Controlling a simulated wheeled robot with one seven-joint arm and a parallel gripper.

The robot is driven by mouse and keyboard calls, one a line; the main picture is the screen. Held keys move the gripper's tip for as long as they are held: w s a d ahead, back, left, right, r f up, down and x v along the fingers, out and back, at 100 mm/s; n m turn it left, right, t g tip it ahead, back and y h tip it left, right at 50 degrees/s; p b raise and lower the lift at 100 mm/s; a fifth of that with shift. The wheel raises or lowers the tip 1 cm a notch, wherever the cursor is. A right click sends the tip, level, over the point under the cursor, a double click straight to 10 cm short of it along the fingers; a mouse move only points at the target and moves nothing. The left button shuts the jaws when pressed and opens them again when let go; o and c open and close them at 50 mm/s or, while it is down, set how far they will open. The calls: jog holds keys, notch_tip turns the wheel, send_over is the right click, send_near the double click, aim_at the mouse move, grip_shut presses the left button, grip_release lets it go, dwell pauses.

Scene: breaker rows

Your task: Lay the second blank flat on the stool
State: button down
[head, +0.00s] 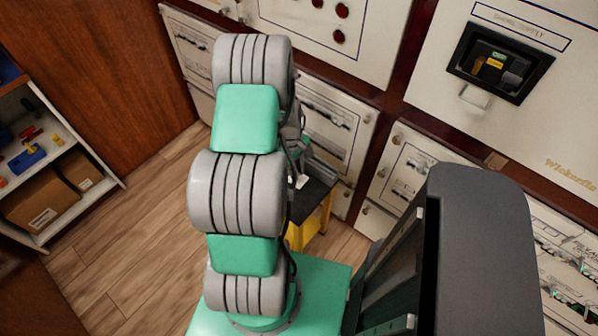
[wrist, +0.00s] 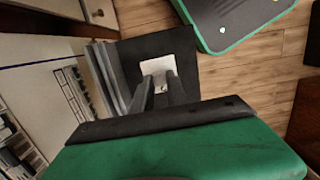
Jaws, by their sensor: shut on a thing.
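The stool (head: 322,190) has a dark top and yellow legs and stands beyond my arm, by the panels. Its dark top (wrist: 187,48) also shows in the wrist view. My gripper (wrist: 159,80) is over this top, shut on a white blank (wrist: 158,64) at its fingertips. A small white piece (head: 302,181) shows at the stool top in the head view, partly by my arm. I cannot tell whether the blank touches the top. No second white piece can be made out apart from it. My arm hides much of the stool and the gripper in the head view.
White breaker panels (head: 330,118) line the wall behind and beside the stool. An open panel recess (head: 498,62) is at upper right. A shelf (head: 58,170) with boxes and tools stands at far left. Wooden floor (head: 130,245) is clear between shelf and my arm.

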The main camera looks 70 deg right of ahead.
jog(key=shift+s, duration=0.6)
jog(key=shift+r, duration=0.3)
notch_tip(320, 180, down, 9)
jog(key=b, duration=0.6)
jog(key=shift+r, duration=0.1)
jog(key=shift+f+b, duration=0.6)
jog(key=shift+f, duration=0.1)
jog(key=c, duration=1.2)
grip_release()
jog(key=shift+c, duration=0.2)
jog(key=shift+w+r, duration=0.1)
jog(key=r, duration=0.5)
jog(key=w+r, duration=0.1)
jog(key=r, duration=0.1)
jog(key=shift+d+r+p, duration=0.2)
jog(key=shift+r+p, duration=0.1)
